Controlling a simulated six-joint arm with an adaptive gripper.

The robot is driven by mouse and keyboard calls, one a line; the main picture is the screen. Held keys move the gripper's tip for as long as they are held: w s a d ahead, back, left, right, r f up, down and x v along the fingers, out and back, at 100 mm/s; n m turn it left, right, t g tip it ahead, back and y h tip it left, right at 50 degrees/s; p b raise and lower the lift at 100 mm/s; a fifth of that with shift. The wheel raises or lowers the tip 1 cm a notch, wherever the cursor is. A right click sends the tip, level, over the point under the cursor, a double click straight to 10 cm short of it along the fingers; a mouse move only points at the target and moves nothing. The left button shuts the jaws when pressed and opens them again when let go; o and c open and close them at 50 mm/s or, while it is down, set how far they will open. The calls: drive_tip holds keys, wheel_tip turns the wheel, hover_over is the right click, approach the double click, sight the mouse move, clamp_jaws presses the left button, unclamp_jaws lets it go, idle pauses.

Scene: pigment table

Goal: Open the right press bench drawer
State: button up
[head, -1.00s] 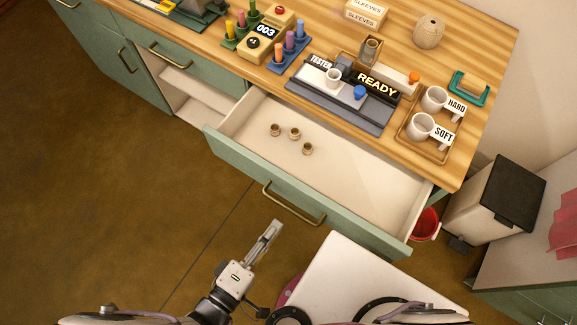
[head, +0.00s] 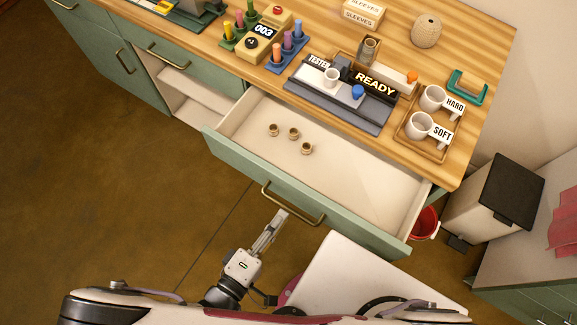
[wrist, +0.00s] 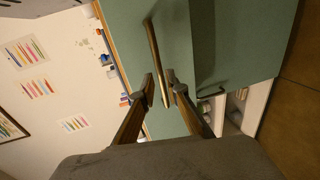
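The drawer (head: 372,182) under the right part of the bench is pulled far out, its inside in plain view. Its green front carries a brass bar handle (head: 292,203), which also shows in the wrist view (wrist: 155,50). My gripper (head: 281,215) is just in front of the handle in the head view. In the wrist view my gripper (wrist: 164,90) has its two fingers apart, with the handle's end lying in line with the gap between them. I cannot tell whether the fingertips reach past the bar. Nothing is clamped.
Several small brown pots (head: 294,133) stand in the drawer. The bench top (head: 480,50) holds a tester (head: 340,95), a READY sign and cups on a tray (head: 437,155). A white surface (head: 345,275) is right of my arm; a bin (head: 495,200) stands right. Floor at left is clear.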

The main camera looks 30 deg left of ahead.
sight(288, 208)
drive_tip(key=shift+x, duration=2.35)
clamp_jaws()
drive_tip(key=v, duration=0.3)
drive_tip(key=shift+s+f, duration=0.25)
